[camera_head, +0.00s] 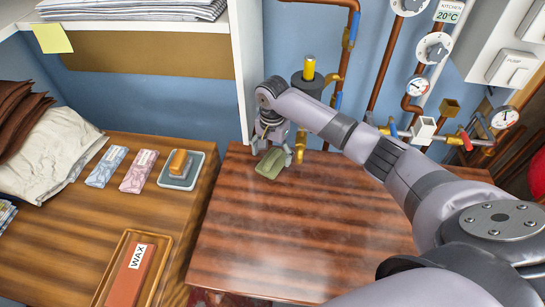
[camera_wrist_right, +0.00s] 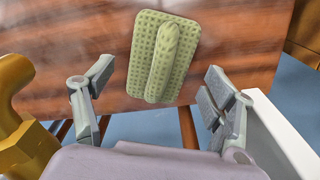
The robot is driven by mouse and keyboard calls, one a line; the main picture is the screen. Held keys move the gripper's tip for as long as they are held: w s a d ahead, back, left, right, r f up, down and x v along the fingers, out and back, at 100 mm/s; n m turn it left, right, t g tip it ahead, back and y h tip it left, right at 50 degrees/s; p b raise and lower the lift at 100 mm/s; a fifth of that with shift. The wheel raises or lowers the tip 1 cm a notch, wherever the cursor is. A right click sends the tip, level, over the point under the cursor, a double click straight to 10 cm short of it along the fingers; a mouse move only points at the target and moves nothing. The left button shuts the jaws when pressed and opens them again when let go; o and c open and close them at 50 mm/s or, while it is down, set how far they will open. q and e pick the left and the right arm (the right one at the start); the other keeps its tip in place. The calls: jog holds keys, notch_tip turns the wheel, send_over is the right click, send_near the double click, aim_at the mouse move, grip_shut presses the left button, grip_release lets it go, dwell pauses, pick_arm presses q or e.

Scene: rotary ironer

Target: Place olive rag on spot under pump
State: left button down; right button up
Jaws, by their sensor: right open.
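The olive rag (camera_head: 269,164), a green dotted pad with a raised fold along its middle, lies on the reddish-brown wooden table near its back edge. It also shows in the right wrist view (camera_wrist_right: 146,40), between and just beyond the fingertips. My right gripper (camera_head: 270,152) is open and points down at the rag, its fingers spread on either side; in the right wrist view (camera_wrist_right: 160,76) nothing is held. The pump (camera_head: 309,80), dark with a yellow top, is on the wall just behind and right of the gripper. No separate spot mark is clear under it. My left gripper is not in view.
A brass fitting (camera_head: 300,146) stands close to the right of my gripper. A lighter wooden counter (camera_head: 160,215) at left holds wrapped bars, a sponge dish (camera_head: 181,170) and a wax tray (camera_head: 112,297). Pipes and gauges line the back right. The table's front is clear.

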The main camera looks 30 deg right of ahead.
aim_at(272, 157)
notch_tip(272, 157, up, 10)
dwell(0.3)
dwell(0.5)
